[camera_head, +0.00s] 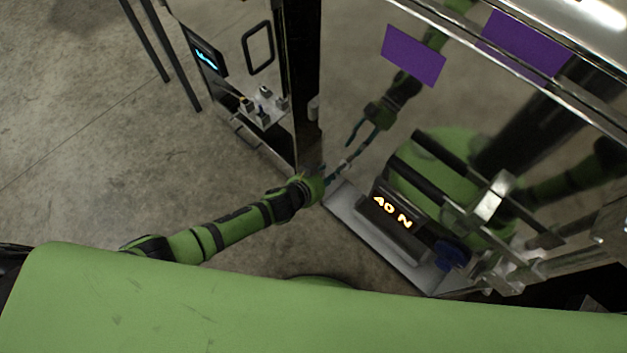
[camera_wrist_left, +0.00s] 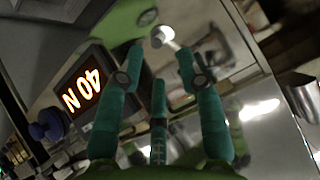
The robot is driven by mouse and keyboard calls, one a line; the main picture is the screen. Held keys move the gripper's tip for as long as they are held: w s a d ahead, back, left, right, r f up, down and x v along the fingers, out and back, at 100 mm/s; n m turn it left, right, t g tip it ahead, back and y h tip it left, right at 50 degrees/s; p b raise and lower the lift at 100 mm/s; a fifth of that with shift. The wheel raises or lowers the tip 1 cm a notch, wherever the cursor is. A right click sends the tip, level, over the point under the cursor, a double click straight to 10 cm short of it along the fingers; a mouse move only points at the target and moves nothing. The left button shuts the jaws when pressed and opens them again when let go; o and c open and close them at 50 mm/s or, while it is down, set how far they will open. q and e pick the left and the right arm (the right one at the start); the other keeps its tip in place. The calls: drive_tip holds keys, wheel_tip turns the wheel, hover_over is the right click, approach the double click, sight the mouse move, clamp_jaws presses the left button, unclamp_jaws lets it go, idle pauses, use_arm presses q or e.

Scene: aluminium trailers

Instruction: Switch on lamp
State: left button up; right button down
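My left gripper (camera_head: 338,172) reaches in from the left, close to the mirror-like metal panel (camera_head: 350,60). In the left wrist view its teal fingers (camera_wrist_left: 160,58) are spread apart with nothing held between them. A small pale round-ended part (camera_wrist_left: 162,36) shows just beyond the fingertips; I cannot tell whether it is a switch or a reflection, or whether a finger touches it. No lit lamp can be made out. My right gripper is not in view.
A device with a glowing "40 N" display (camera_head: 391,212) and a blue knob (camera_head: 449,254) stands right of the gripper. A cabinet with a blue screen (camera_head: 206,57) and small fittings (camera_head: 264,104) is at upper left. The panel mirrors my arm. Concrete floor (camera_head: 70,110) is clear at left.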

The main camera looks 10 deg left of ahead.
use_arm(q)
drive_tip(key=v, duration=0.6)
drive_tip(key=shift+a, duration=0.2)
drive_tip(key=shift+r, duration=0.15)
drive_tip(key=s+a+f+n+g+y+p, duration=0.1)
drive_tip(key=s+a+f+n+y, duration=0.1)
drive_tip(key=s+a+f, duration=0.35)
drive_tip(key=s+a+f+n+g+y+p, duration=0.1)
drive_tip(key=s+a+f+g+y, duration=0.15)
drive_tip(key=a+f, duration=0.5)
drive_tip(key=s+a+f+n+g, duration=0.1)
drive_tip(key=s+f, duration=0.2)
drive_tip(key=s, duration=0.6)
drive_tip(key=s+a+f+n+g+p, duration=0.1)
drive_tip(key=s+f, duration=0.3)
drive_tip(key=s, duration=0.5)
drive_tip(key=s+a+f+n+g+y, duration=0.1)
drive_tip(key=s+a+f+g, duration=0.1)
drive_tip(key=s, duration=0.7)
drive_tip(key=shift+f+n, duration=0.3)
drive_tip(key=shift+f, duration=0.45)
drive_tip(key=shift+g, duration=0.25)
